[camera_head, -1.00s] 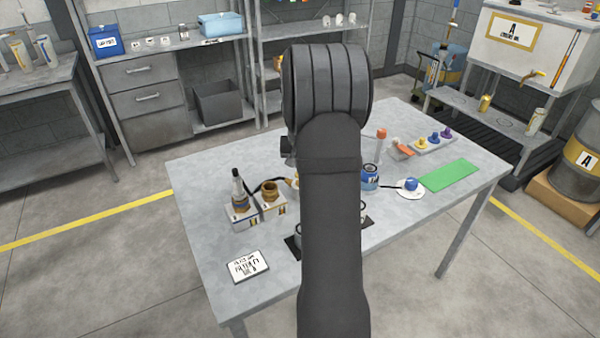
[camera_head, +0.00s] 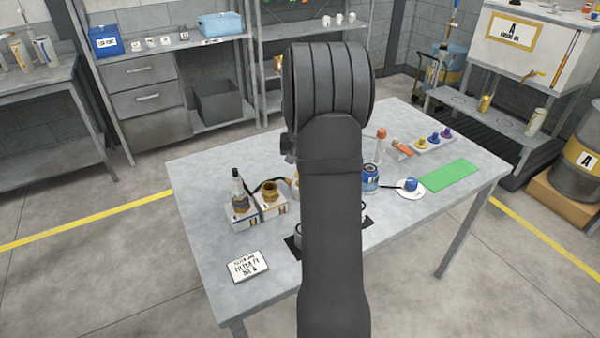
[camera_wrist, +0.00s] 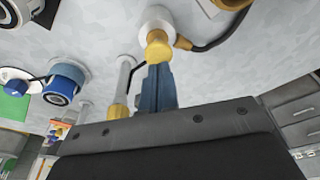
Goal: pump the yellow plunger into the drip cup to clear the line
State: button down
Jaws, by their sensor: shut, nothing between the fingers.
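In the wrist view the yellow plunger (camera_wrist: 158,46) tops a white cylinder standing on the grey table. My gripper (camera_wrist: 157,68) is shut and empty, its blue-grey fingers ending right beside the yellow plunger; I cannot tell whether they touch. A dark hose (camera_wrist: 208,46) runs from near the plunger to a yellow fitting. I cannot make out the drip cup for certain.
A white and yellow cylinder (camera_wrist: 121,88) stands close left of my fingers. A blue-capped can (camera_wrist: 66,82) is farther left. In the head view, a dark bottle (camera_head: 239,190) and brass cup (camera_head: 269,191) stand left of my arm. The table's front right is clear.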

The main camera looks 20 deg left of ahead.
jog(key=shift+r, duration=2.6)
jog(key=shift+f, duration=0.1)
jog(key=shift+f, duration=2.95)
